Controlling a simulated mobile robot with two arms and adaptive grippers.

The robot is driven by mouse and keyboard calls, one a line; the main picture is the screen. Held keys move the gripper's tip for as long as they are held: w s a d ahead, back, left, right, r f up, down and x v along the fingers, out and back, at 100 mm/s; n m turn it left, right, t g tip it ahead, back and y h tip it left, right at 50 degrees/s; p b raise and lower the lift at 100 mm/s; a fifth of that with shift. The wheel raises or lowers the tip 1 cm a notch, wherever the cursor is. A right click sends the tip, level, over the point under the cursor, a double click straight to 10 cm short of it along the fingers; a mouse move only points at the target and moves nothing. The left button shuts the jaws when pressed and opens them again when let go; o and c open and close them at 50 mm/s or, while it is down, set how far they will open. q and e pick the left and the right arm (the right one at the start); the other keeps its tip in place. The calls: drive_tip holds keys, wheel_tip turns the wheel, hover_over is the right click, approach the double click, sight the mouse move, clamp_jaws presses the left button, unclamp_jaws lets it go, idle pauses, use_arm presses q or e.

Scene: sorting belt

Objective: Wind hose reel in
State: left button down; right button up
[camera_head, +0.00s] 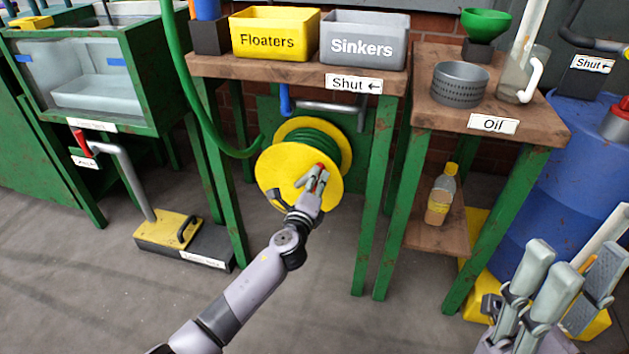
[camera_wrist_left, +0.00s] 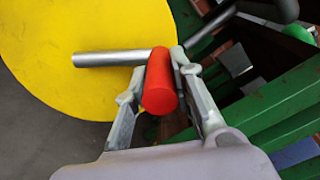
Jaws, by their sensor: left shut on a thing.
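The hose reel (camera_head: 283,181) has yellow discs with green hose (camera_head: 322,146) wound between them, and it is mounted low under the left bench. The green hose runs from the reel up to the upper left. My left gripper (camera_head: 317,178) is at the front of the reel, shut on the red crank handle (camera_head: 320,167). In the left wrist view, the red handle (camera_wrist_left: 160,85) sits between both fingers, with a metal crank rod (camera_wrist_left: 108,59) beside it and the yellow disc (camera_wrist_left: 60,50) behind. My right gripper (camera_head: 540,285) is at the lower right, away from the reel, its fingers apart and empty.
The left bench (camera_head: 222,66) holds yellow Floaters (camera_head: 263,50) and grey Sinkers (camera_head: 345,65) bins. The Oil bench (camera_head: 535,110) stands right, with a bottle (camera_head: 440,197) on its lower shelf. A pedal-like base (camera_head: 170,228) stands left. Floor in front is clear.

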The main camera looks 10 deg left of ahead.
use_arm(q)
drive_tip(key=shift+d, duration=0.1)
drive_tip(key=c, duration=1.4)
unclamp_jaws()
drive_tip(key=shift+o, duration=0.2)
drive_tip(key=s, duration=1.2)
drive_tip(key=shift+a, duration=0.25)
